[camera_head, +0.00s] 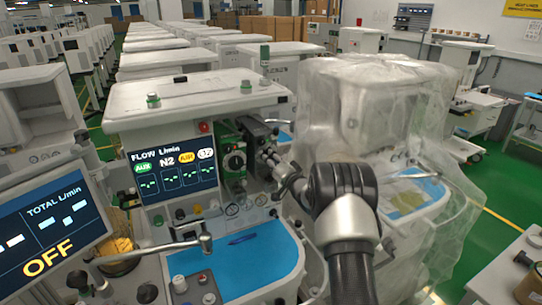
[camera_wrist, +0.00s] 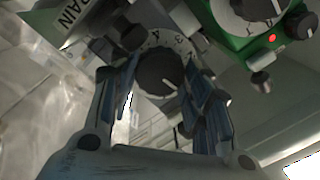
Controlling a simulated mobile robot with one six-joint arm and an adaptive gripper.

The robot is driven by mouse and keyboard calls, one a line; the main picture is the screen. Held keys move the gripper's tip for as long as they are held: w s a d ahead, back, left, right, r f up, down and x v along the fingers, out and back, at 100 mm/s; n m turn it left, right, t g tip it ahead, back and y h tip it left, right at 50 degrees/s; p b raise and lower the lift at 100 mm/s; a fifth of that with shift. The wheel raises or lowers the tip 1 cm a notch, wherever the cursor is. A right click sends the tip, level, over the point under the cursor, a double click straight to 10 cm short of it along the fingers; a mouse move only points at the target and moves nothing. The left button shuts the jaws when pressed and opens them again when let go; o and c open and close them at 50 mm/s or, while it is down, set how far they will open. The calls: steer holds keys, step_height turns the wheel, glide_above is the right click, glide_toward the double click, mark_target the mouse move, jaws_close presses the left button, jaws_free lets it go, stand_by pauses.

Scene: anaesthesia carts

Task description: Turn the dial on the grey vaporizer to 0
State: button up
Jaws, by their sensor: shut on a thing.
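The grey vaporizer (camera_head: 257,133) stands right of the green vaporizer (camera_head: 231,152) on the anaesthesia cart in the head view. My gripper (camera_head: 269,158) reaches its front and hides its dial there. In the wrist view the dial (camera_wrist: 160,72) is a dark round knob on a pale disc with printed numbers, among them what look like 3 and 4. The two fingers of my gripper (camera_wrist: 162,84) are on either side of the dial and shut on it. I cannot tell which number the dial is set to.
The green vaporizer's own dial (camera_wrist: 262,8) is close by at upper right in the wrist view. A flow screen (camera_head: 172,170) is to the left, and a blue work surface (camera_head: 245,260) lies below. A plastic-covered cart (camera_head: 375,110) stands close on the right.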

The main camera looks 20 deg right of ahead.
steer(key=shift+m, duration=0.7)
steer(key=shift+p, duration=0.3)
steer(key=o, duration=1.1)
steer(key=shift+s+d+f, duration=0.1)
steer(key=shift+s+d, duration=0.05)
steer(key=shift+s, duration=1.85)
steer(key=shift+s+d, duration=0.15)
steer(key=shift+s, duration=1.85)
